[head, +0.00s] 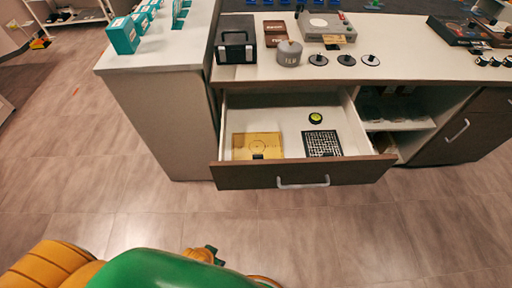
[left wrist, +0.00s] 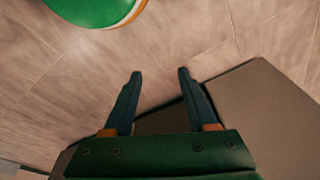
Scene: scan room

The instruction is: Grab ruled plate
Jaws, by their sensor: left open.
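An open drawer (head: 277,174) below the counter holds two flat plates. The plate with a black-and-white grid of lines (head: 322,143) lies in the right part and looks like the ruled plate. A yellow plate with a thin circle marked on it (head: 257,146) lies in the left part. Each has a small dark piece at its front edge. My left gripper (left wrist: 160,73) is open and empty in the left wrist view, above the floor and beside a brown panel. No plate shows there. In the head view my green and orange arm is low, in front of the drawer. My right gripper is not visible.
A round black and yellow-green item (head: 315,117) lies behind the grid plate in the drawer. The drawer front has a light handle (head: 302,183). The counter (head: 270,72) above carries a black case (head: 236,40), a grey weight (head: 289,53) and several discs. Floor before the drawer is clear.

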